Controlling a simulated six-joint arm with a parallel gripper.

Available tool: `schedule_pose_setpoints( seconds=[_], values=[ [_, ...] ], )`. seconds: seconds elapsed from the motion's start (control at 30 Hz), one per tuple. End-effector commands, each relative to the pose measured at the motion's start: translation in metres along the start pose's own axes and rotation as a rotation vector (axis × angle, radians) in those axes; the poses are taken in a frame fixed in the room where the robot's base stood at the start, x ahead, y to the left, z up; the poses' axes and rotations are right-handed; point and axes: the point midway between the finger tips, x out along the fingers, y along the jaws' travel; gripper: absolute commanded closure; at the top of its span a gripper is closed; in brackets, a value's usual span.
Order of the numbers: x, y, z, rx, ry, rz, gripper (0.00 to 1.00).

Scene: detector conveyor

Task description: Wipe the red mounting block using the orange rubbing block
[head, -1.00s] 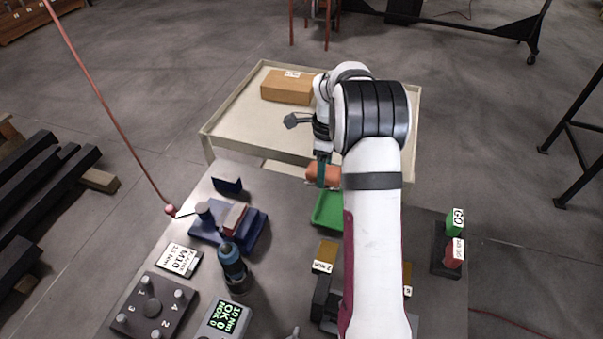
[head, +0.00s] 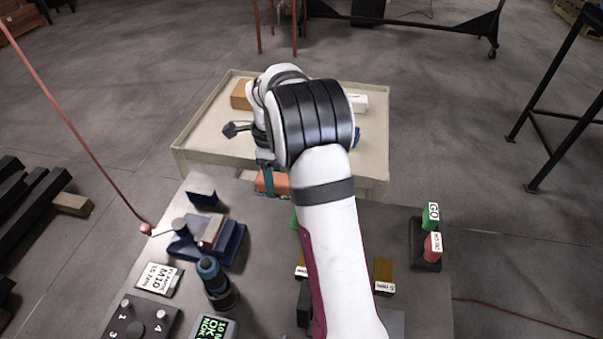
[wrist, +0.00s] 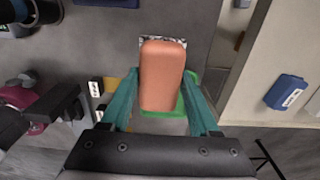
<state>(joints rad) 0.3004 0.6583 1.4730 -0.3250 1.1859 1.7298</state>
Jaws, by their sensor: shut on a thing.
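My gripper (head: 268,172) has teal fingers and is shut on the orange rubbing block (wrist: 162,78). In the head view the orange block (head: 271,184) hangs above the table's far edge, close to the cart. The red mounting block (head: 211,231) appears to be the reddish piece with a pale face in the blue fixture (head: 232,243), left of and nearer than my gripper. The orange block is apart from it. I cannot clearly make out the red block in the wrist view. A green tray (wrist: 186,102) lies below the orange block, mostly hidden by my arm in the head view.
A blue-black bottle-shaped tool (head: 215,283) stands just in front of the fixture. A dark blue upright plate (head: 201,190) stands behind it. A beige cart (head: 195,135) with boxes adjoins the far edge. Green and red labelled blocks (head: 432,230) stand at right.

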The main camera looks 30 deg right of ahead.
Motion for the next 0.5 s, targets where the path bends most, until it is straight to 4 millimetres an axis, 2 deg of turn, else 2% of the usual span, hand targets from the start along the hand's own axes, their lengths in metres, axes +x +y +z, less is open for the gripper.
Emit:
schedule_pose_setpoints(
  seconds=[0.03, 0.1, 0.23, 0.3, 0.4, 0.5],
  values=[
    [-0.004, 0.015, 0.022, -0.01, -0.001, -0.002, 0.82],
    [-0.009, 0.04, 0.051, -0.011, -0.001, -0.001, 0.83],
    [-0.019, 0.089, 0.096, -0.009, -0.001, 0.0, 0.83],
    [-0.023, 0.111, 0.112, -0.007, -0.001, 0.0, 0.83],
    [-0.026, 0.131, 0.125, -0.003, 0.0, 0.0, 0.82],
    [-0.027, 0.139, 0.13, 0.0, 0.0, 0.0, 0.83]
  ],
)
